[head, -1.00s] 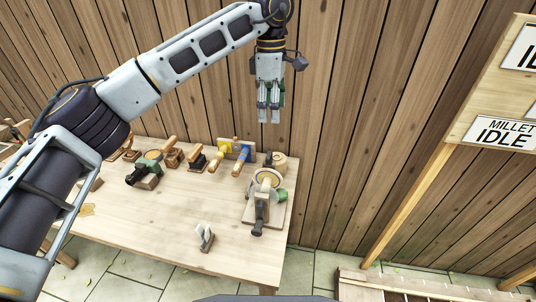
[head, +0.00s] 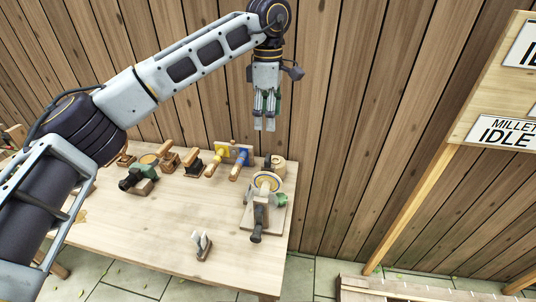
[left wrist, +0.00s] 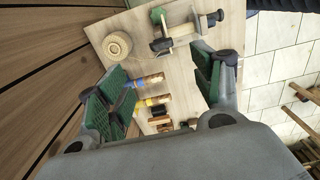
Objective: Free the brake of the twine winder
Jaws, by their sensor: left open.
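The twine winder (head: 262,207) stands on a pale board at the right end of the table, with a round pale wheel, a grey upright, a dark-ended handle toward the front and a green part on its right side. It also shows in the left wrist view (left wrist: 180,38) near the top. I cannot tell which part is its brake. My left gripper (head: 264,124) is open and empty, pointing down, above and behind the winder and apart from it. Its green-padded fingers (left wrist: 166,80) are spread wide in the left wrist view. My right gripper is not in view.
The table (head: 160,240) has bare room at the front. A twine roll (head: 277,165) sits behind the winder. Yellow and blue wooden-handled items (head: 232,155), a green device (head: 139,178) and a small grey-white clip-like piece (head: 203,244) are nearby. A plank wall stands behind.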

